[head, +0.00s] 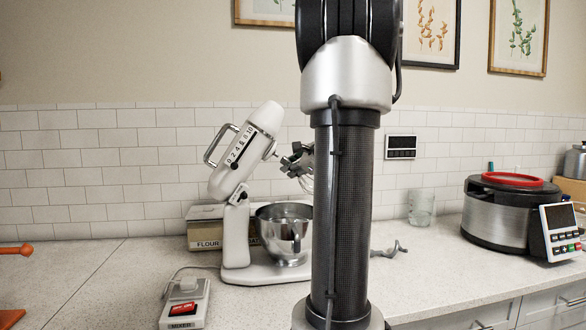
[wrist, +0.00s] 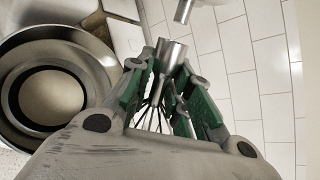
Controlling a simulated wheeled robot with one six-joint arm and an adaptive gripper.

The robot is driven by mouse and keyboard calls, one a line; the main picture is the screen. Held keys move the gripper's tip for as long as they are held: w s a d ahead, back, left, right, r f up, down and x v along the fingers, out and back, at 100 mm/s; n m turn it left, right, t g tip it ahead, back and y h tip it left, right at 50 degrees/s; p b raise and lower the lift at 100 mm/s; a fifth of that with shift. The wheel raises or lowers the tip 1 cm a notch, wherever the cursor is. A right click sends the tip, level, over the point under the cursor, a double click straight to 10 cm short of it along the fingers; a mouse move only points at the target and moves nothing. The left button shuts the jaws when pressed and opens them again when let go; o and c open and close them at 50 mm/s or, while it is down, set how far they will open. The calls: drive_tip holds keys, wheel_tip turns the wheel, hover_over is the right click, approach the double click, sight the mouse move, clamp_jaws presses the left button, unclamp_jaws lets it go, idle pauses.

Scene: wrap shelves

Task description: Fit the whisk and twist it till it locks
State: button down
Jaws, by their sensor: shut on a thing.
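A white stand mixer (head: 240,190) stands on the counter with its head tilted up. In the wrist view its metal drive shaft (wrist: 184,10) shows at the top. My gripper (head: 297,160) is beside the raised head, partly hidden by my own arm. In the wrist view my gripper (wrist: 168,95) is shut on the whisk (wrist: 170,53). The whisk's hub points up toward the shaft, with a visible gap between them. Its wires spread below, between the fingers. The steel bowl (head: 284,232) sits on the mixer base and fills the left of the wrist view (wrist: 18,100).
A metal attachment (head: 388,250) lies on the counter right of my column. A glass (head: 421,207) and a large round cooker (head: 497,215) stand farther right. A flour box (head: 205,228) is behind the mixer. A power block labelled MIXER (head: 187,305) is in front.

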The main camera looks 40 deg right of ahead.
drive_tip(key=shift+w+a+r, duration=0.3)
drive_tip(key=shift+a+r, duration=0.1)
drive_tip(key=shift+a, duration=0.1)
drive_tip(key=shift+w+a+r, duration=0.25)
drive_tip(key=shift+a+r, duration=0.1)
drive_tip(key=shift+a, duration=0.1)
idle(2.1)
drive_tip(key=shift+m+t+h, duration=0.8)
drive_tip(key=shift+t+h, duration=0.4)
drive_tip(key=shift+h, duration=0.9)
drive_tip(key=shift+m+t+h, duration=0.3)
drive_tip(key=shift+h, duration=0.7)
drive_tip(key=c, duration=0.7)
unclamp_jaws()
